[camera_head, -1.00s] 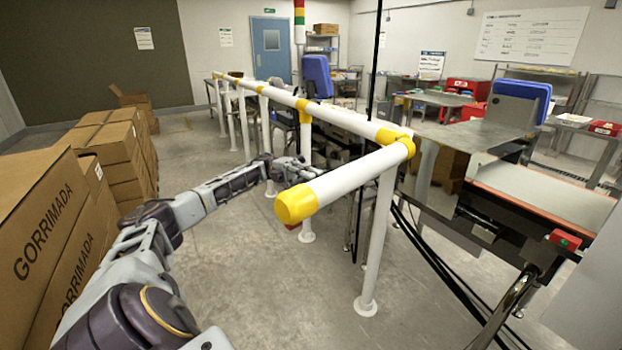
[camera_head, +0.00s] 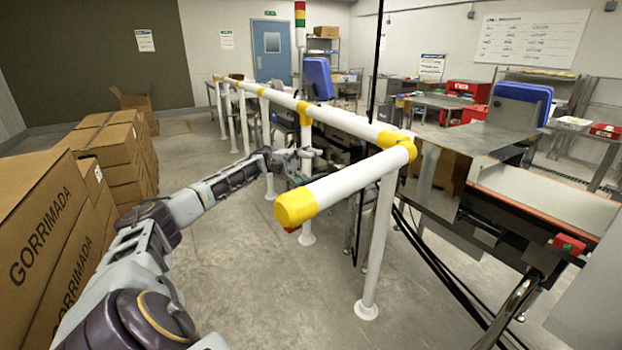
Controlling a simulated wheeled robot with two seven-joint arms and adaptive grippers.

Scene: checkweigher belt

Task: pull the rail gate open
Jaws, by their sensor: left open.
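The rail gate (camera_head: 345,183) is a white tube with a yellow end cap, jutting toward me from the yellow corner joint on a white post. A long white rail (camera_head: 343,120) with yellow joints runs back from that joint. My left gripper (camera_head: 308,162) is open and empty, just behind the gate tube and left of the long rail. Its far finger is hard to make out against the posts, and I cannot tell if it touches anything. My right gripper is not in view.
Stacked cardboard boxes (camera_head: 45,235) stand along the left, close to my left arm. A conveyor belt (camera_head: 545,195) with a red button (camera_head: 568,244) is at the right. A white post (camera_head: 378,245) stands under the corner joint. The floor (camera_head: 265,270) before the gate is clear.

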